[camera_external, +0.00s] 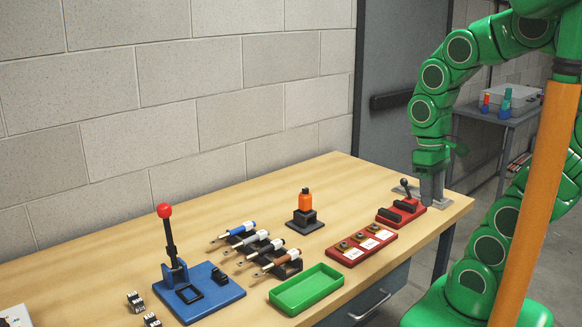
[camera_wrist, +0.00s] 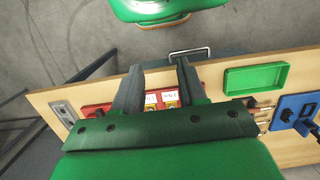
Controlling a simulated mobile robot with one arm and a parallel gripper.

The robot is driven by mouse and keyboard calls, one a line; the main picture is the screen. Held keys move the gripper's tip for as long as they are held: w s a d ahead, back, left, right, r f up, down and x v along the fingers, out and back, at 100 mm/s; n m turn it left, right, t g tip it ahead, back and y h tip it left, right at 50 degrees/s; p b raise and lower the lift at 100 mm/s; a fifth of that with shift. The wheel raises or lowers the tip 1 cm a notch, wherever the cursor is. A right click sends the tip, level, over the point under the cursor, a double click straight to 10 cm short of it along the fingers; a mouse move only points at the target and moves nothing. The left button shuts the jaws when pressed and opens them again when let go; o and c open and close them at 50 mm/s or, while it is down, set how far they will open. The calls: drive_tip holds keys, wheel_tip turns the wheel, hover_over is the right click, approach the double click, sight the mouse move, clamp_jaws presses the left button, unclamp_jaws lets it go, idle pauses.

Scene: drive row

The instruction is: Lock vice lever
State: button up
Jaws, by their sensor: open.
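The vice (camera_external: 385,216) is a red base with two dark jaw blocks, near the right end of the table. Its short lever (camera_external: 405,186) has a dark knob and stands up, slightly tilted. My gripper (camera_external: 432,196) points down just right of the vice, apart from the lever in the picture; the exact gap cannot be told. In the wrist view my gripper (camera_wrist: 158,66) has its two fingers spread with nothing between the tips. A red part (camera_wrist: 96,110), likely the vice, shows there beside the left finger, mostly hidden; the lever cannot be made out.
A red board (camera_external: 361,246) with labelled slots sits left of the vice. Further left are a green tray (camera_external: 306,290), several screwdriver-like tools (camera_external: 260,248), an orange-topped part (camera_external: 305,204) and a blue fixture (camera_external: 213,300) with a red-knobbed lever. A grey plate (camera_external: 440,202) lies at the table's right corner.

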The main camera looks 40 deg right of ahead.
drive_tip(key=shift+w, duration=0.1)
drive_tip(key=shift+c, duration=1.2)
drive_tip(key=w, duration=0.1)
drive_tip(key=w+r, duration=0.1)
drive_tip(key=shift+w+a+r+t+y, duration=0.2)
drive_tip(key=shift+w+a+t+y, duration=0.1)
drive_tip(key=shift+w+a+t, duration=0.1)
clamp_jaws()
drive_tip(key=w+d+r+m+t+y, duration=0.1)
drive_tip(key=w+r+t, duration=0.3)
drive_tip(key=w+r, duration=0.8)
drive_tip(key=w+d+r+m+t+y, duration=0.15)
drive_tip(key=w+r+t, duration=0.25)
drive_tip(key=w+r, duration=0.9)
drive_tip(key=w+d+f+m+g+h, duration=0.1)
drive_tip(key=d+f, duration=0.4)
drive_tip(key=f, duration=0.5)
drive_tip(key=w+d+f+m+g+h, duration=0.1)
drive_tip(key=d+f+m+g+h, duration=0.3)
drive_tip(key=f, duration=0.7)
drive_tip(key=w+d+f+m+g+h, duration=0.1)
drive_tip(key=d+f+m+g+h, duration=0.2)
drive_tip(key=f, duration=0.8)
drive_tip(key=d+h, duration=0.2)
drive_tip(key=d, duration=0.1)
drive_tip(key=shift+h, duration=0.35)
drive_tip(key=shift+w+m, duration=0.1)
drive_tip(key=shift+m, duration=0.15)
